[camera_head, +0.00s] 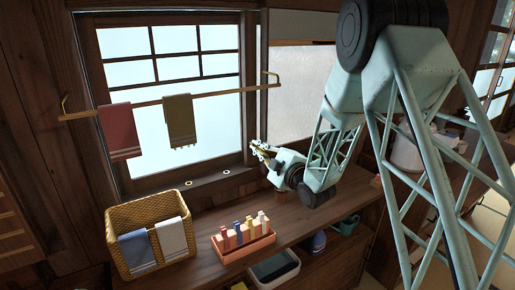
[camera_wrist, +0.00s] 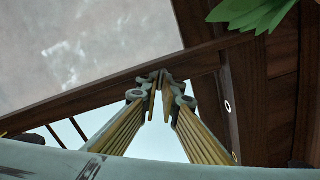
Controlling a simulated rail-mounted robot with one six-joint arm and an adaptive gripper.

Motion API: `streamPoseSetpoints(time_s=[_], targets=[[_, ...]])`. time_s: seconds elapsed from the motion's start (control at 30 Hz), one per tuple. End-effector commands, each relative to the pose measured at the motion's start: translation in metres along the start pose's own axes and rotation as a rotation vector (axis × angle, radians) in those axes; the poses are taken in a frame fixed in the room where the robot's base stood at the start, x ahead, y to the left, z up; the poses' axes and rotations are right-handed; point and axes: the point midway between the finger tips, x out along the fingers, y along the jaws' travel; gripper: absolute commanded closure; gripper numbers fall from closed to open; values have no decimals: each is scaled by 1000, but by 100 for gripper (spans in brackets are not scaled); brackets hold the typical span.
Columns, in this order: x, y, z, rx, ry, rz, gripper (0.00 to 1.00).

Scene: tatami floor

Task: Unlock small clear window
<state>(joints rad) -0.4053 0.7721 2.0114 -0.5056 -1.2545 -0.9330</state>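A clear lattice window (camera_head: 125,72) fills the left of the head view in a dark wood frame. A frosted pane (camera_head: 300,92) is to its right and also shows in the wrist view (camera_wrist: 85,45). Small light rings sit on the lower wood frame, one (camera_head: 226,172) near the right corner; a ring (camera_wrist: 228,106) also shows in the wrist view. I cannot tell whether either is a lock. My gripper (camera_head: 258,148) is in front of the frame post between the panes. In the wrist view its fingertips (camera_wrist: 160,76) come together with nothing visible between them.
A rod with a red towel (camera_head: 119,132) and an olive towel (camera_head: 180,121) crosses the window. On the counter (camera_head: 205,262) stand a wicker basket (camera_head: 126,215) and an orange rack (camera_head: 243,249) of colored items. Green leaves (camera_wrist: 245,12) show in the wrist view.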

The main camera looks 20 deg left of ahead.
Motion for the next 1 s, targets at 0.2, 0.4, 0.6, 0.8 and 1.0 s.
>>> streamPoseSetpoints(time_s=[0.2, 0.4, 0.6, 0.8, 1.0], targets=[[0, 0, 0, 60, 0, 0, 100], [0, 0, 0, 63, 0, 0, 100], [0, 0, 0, 62, 0, 0, 86], [0, 0, 0, 62, 0, 0, 81], [0, 1, 0, 59, 0, 1, 81]])
